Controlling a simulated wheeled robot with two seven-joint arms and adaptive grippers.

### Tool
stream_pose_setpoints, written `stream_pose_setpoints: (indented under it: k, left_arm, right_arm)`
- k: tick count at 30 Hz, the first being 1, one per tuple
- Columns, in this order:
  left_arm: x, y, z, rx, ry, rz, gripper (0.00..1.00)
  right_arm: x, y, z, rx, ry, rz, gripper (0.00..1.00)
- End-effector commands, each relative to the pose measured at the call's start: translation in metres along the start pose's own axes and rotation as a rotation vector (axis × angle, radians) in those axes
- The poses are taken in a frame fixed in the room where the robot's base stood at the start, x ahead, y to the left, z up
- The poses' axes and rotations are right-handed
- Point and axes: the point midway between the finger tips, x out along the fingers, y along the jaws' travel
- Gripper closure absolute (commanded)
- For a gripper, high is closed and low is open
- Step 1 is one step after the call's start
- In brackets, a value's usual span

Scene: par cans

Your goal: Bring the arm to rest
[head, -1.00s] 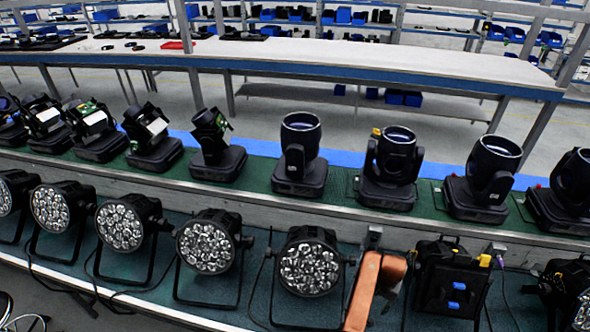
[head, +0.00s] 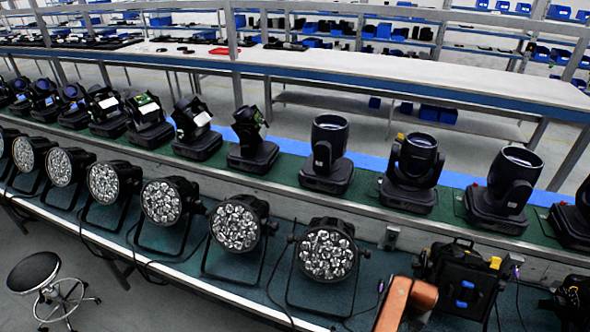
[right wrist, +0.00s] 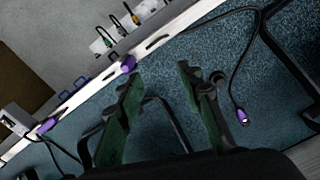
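My right gripper (right wrist: 158,76) shows in the right wrist view with its two dark green fingers apart and nothing between them. It is above the blue-green bench surface (right wrist: 172,78). Black par cans with clear lens clusters stand in a row on the lower shelf in the head view, the nearest full one (head: 326,254) near the bottom middle. An orange-brown piece (head: 405,300) shows at the bottom edge; I cannot tell what it belongs to.
A purple-tipped black cable (right wrist: 241,115) lies right of the fingers. Moving-head lamps (head: 328,155) line the upper shelf. A stool (head: 35,272) stands on open floor at the left.

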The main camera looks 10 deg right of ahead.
Motion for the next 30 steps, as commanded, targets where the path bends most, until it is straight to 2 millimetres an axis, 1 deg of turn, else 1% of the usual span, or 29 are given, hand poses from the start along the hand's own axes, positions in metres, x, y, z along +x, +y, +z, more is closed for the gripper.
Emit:
stream_pose_setpoints:
  k: [1,3,7,13,15,17,20,23,25,30]
  left_arm:
    - [0.0,0.0,-0.003,0.0,0.003,0.0,0.6]
    - [0.0,0.0,0.001,-0.001,0.0,0.0,0.6]
    - [0.0,0.0,-0.001,0.0,0.002,0.0,0.6]
    - [0.0,-0.002,-0.019,0.004,0.024,-0.002,0.6]
    - [0.0,-0.002,-0.021,0.004,0.027,-0.002,0.6]
    - [0.0,-0.002,-0.02,0.004,0.025,-0.002,0.6]
    - [0.0,-0.001,-0.011,0.002,0.015,-0.001,0.6]
    - [0.0,-0.001,-0.002,0.0,0.004,-0.001,0.6]
    - [0.0,0.0,0.001,0.0,0.0,0.0,0.6]
    - [0.0,-0.001,0.0,0.0,0.001,-0.001,0.6]
  right_arm:
    - [0.0,0.0,0.0,0.0,0.001,0.0,0.66]
    - [-0.001,0.01,-0.002,-0.007,0.022,0.011,0.66]
    - [-0.004,0.021,-0.005,-0.028,0.057,0.025,0.66]
    - [-0.01,0.045,-0.009,-0.07,0.124,0.053,0.66]
    - [-0.013,0.054,-0.009,-0.094,0.153,0.063,0.66]
    - [-0.017,0.063,-0.009,-0.119,0.18,0.074,0.66]
    - [-0.023,0.076,-0.006,-0.172,0.227,0.091,0.66]
    - [-0.03,0.088,0.004,-0.254,0.28,0.108,0.66]
    - [-0.036,0.095,0.017,-0.333,0.317,0.116,0.66]
    - [-0.045,0.093,0.063,-0.533,0.367,0.093,0.66]
